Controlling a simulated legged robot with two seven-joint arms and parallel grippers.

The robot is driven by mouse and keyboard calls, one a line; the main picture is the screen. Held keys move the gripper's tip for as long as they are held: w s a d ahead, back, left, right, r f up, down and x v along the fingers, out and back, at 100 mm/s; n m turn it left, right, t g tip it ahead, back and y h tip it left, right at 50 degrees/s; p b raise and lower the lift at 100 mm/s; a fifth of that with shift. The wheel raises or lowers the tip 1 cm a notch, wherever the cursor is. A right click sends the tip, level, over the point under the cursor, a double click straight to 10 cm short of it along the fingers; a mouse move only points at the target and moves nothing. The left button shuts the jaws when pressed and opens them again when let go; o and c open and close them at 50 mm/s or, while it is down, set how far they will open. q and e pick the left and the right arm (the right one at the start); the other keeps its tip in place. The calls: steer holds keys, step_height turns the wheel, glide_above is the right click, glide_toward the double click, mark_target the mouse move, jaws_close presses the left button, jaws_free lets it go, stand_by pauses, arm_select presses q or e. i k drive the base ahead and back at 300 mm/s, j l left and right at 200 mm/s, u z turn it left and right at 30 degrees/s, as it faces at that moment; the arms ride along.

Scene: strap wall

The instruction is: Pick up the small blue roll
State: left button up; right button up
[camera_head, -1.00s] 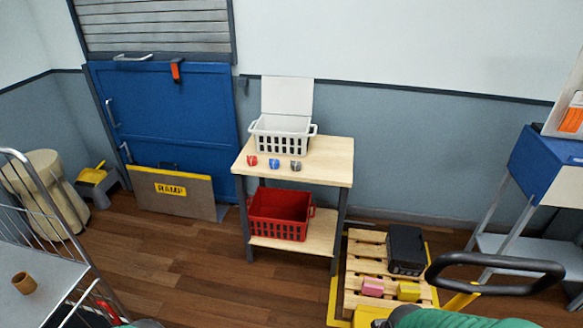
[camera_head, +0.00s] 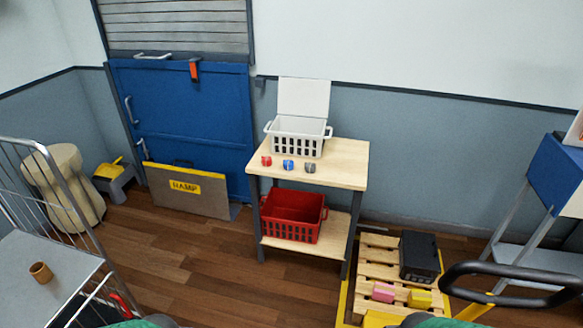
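The small blue roll (camera_head: 288,165) sits on the wooden top of a small table (camera_head: 345,163). A red roll (camera_head: 266,161) stands to its left and a grey roll (camera_head: 310,167) to its right, each a little apart from it. The white basket (camera_head: 297,143) is just behind them on the same tabletop. Neither of my grippers shows in the head view. Only small green and dark parts, likely of my own arms, show at the bottom edge.
A red crate (camera_head: 292,215) sits on the table's lower shelf. A pallet (camera_head: 375,275) with a black case (camera_head: 419,257) and pink and yellow blocks lies to the right. A wire cart (camera_head: 50,265) is at left. Brown floor (camera_head: 200,260) is open before the table.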

mark_target(289, 165)
steer(key=i+j+z, duration=0.2)
steer(key=i+j, duration=0.55)
steer(key=i, duration=0.3)
steer(key=i+j+z, duration=0.25)
steer(key=i+j, duration=0.7)
steer(key=i+j+z, duration=0.2)
steer(key=i+j, duration=0.8)
steer(key=j, duration=0.1)
